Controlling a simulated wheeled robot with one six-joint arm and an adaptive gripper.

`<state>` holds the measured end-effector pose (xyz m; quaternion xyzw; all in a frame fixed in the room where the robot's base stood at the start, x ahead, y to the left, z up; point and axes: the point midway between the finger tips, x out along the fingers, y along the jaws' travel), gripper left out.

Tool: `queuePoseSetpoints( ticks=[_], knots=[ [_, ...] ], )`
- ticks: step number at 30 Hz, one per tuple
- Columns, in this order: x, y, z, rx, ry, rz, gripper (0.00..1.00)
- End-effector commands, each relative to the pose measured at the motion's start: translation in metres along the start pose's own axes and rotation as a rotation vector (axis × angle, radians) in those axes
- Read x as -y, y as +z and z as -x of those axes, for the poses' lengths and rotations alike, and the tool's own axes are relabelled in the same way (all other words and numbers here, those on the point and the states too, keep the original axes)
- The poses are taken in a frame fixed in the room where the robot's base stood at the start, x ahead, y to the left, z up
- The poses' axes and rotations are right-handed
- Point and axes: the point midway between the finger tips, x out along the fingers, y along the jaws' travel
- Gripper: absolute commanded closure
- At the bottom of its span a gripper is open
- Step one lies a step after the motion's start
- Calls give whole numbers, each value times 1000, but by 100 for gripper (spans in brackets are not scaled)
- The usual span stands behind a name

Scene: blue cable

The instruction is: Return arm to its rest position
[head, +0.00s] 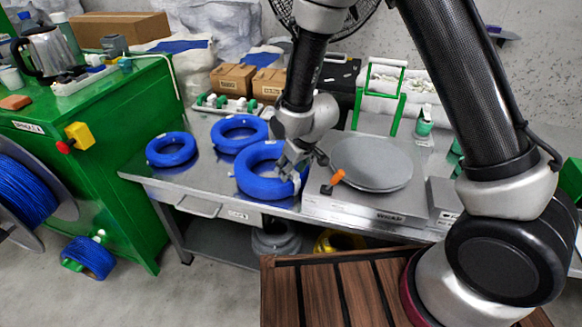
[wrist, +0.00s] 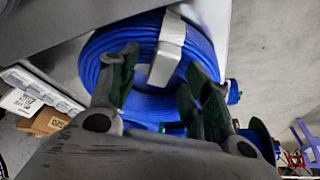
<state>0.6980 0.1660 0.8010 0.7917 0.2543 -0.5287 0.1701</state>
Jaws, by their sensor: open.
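My gripper (head: 292,160) hangs over the right side of the nearest blue cable coil (head: 258,182) on the metal table. In the wrist view my gripper (wrist: 155,80) has its two fingers spread apart, with the coil (wrist: 100,62) beyond them. A pale band or block (wrist: 167,55) lies across the coil between the fingertips. Whether the fingers touch the coil cannot be told. My arm bends down from the upper right.
Two more blue coils (head: 171,150) (head: 238,133) lie to the left on the metal table (head: 208,182). A round grey plate (head: 370,164) on a device stands right of my gripper. Cardboard boxes (head: 232,79) and a green frame (head: 380,100) stand behind. A green cabinet (head: 120,150) is at left.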

Motion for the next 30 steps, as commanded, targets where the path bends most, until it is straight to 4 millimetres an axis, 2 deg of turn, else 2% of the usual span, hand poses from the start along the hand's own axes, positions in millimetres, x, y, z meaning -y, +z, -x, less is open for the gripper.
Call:
queuePoseSetpoints(
  ticks=[12,14,17,20,23,24,26,30],
  knots=[
    [0,0,1,0,0,-1,47],
    [-3,-1,5,-1,1,-6,47],
    [-15,-6,25,-5,7,-29,47],
    [-40,-11,70,-10,20,-78,47],
    [-71,-6,131,-12,39,-144,47],
    [-82,0,155,-10,48,-170,47],
    [-98,11,190,-9,62,-208,47],
    [-125,48,269,-6,98,-299,47]
  ],
)
